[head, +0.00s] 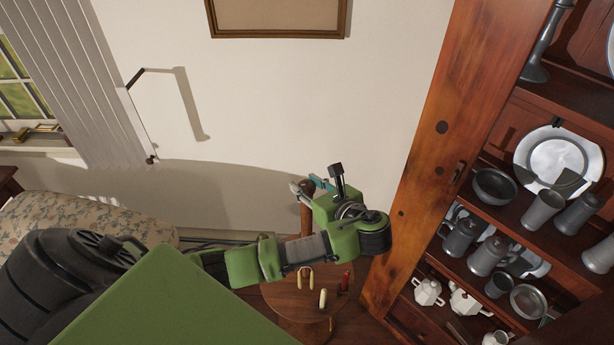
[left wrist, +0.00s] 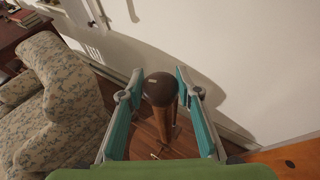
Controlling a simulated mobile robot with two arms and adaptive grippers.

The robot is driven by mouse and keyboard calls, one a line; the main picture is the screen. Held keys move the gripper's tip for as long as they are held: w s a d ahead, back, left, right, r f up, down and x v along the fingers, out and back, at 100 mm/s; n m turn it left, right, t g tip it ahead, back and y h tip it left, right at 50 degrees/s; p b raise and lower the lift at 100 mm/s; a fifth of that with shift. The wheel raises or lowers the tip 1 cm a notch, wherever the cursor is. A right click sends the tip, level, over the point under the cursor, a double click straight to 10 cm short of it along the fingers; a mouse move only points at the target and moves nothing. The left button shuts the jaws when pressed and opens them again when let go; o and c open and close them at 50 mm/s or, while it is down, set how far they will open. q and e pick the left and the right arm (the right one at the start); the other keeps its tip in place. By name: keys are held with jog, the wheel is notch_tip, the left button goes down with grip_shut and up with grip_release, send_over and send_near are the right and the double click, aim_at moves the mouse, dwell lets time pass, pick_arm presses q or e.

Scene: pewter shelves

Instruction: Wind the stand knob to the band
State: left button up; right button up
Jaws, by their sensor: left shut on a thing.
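The stand knob is a dark brown rounded cap (left wrist: 161,88) on top of a wooden post, with a small pale mark on it. My left gripper (left wrist: 158,84) has its teal fingers on either side of the knob and is shut on it. In the head view my left gripper (head: 312,184) is at the top of the brown stand post (head: 306,218), and the wrist hides most of the knob. I cannot make out the band clearly. My right gripper is not in view.
A small round wooden table (head: 285,297) below my wrist holds several small items. A wooden shelf unit (head: 425,150) with pewter ware stands at right. A floral armchair (left wrist: 60,95) is at left in the left wrist view. The white wall (head: 300,100) is close behind the post.

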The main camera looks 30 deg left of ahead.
pick_arm(q)
jog(key=shift+n+g+y+p, duration=0.4)
jog(key=shift+n+g, duration=0.7)
jog(key=shift+g, duration=0.2)
jog(key=o, duration=1.1)
jog(key=shift+o, duration=0.2)
jog(key=shift+a+f, duration=0.1)
jog(key=shift+a, duration=0.05)
jog(key=v, duration=0.7)
jog(key=shift+d, duration=0.25)
